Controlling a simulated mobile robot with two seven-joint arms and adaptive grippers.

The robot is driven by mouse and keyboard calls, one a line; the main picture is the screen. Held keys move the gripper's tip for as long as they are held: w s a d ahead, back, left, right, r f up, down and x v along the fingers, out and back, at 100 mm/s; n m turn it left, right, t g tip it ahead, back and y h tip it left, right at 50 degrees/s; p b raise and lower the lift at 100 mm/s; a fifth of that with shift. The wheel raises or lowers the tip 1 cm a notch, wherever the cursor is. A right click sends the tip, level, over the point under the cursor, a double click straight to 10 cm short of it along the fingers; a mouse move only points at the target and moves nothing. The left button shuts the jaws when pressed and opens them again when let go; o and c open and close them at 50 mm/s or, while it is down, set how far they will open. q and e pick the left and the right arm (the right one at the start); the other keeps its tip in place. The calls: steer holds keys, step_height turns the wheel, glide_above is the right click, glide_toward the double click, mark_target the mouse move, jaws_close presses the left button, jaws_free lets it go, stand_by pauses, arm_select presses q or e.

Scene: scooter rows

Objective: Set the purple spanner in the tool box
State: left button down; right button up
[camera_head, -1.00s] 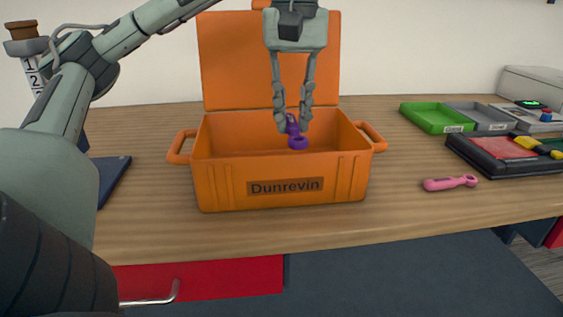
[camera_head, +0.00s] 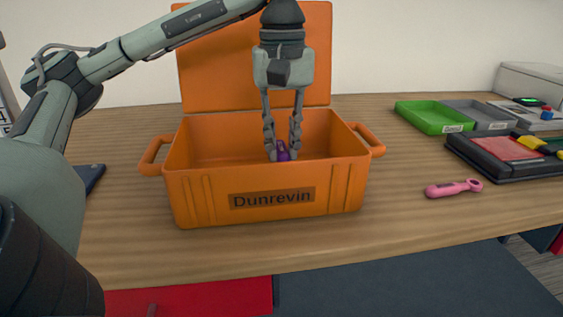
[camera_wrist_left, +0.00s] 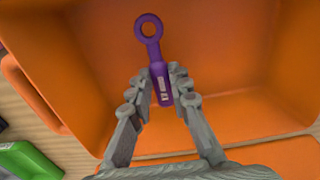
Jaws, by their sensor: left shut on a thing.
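The purple spanner (camera_head: 283,152) is between the fingertips of my left gripper (camera_head: 282,150), which is shut on it. In the left wrist view the spanner (camera_wrist_left: 158,72) shows its ring end pointing away and its handle between the fingertips (camera_wrist_left: 158,92). The orange tool box (camera_head: 205,200), labelled Dunrevin, stands open on the table with its lid up at the back. The gripper reaches down inside the box opening. The front wall hides the lower part of the spanner in the head view, so I cannot tell whether it touches the floor. My right gripper is not in view.
A pink spanner (camera_head: 454,188) lies on the table right of the box. A green tray (camera_head: 434,117), a grey tray (camera_head: 480,115) and a black case (camera_head: 500,168) stand further right. The wooden table (camera_head: 400,215) is clear in front of the box.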

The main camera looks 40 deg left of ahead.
mark_target(282, 150)
arm_select(q)
steer(key=shift+f, duration=1.65)
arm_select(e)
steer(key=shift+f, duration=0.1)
arm_select(q)
steer(key=shift+f, duration=0.1)
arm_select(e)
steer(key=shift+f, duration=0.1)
arm_select(q)
steer(key=c, duration=1.4)
jaws_free()
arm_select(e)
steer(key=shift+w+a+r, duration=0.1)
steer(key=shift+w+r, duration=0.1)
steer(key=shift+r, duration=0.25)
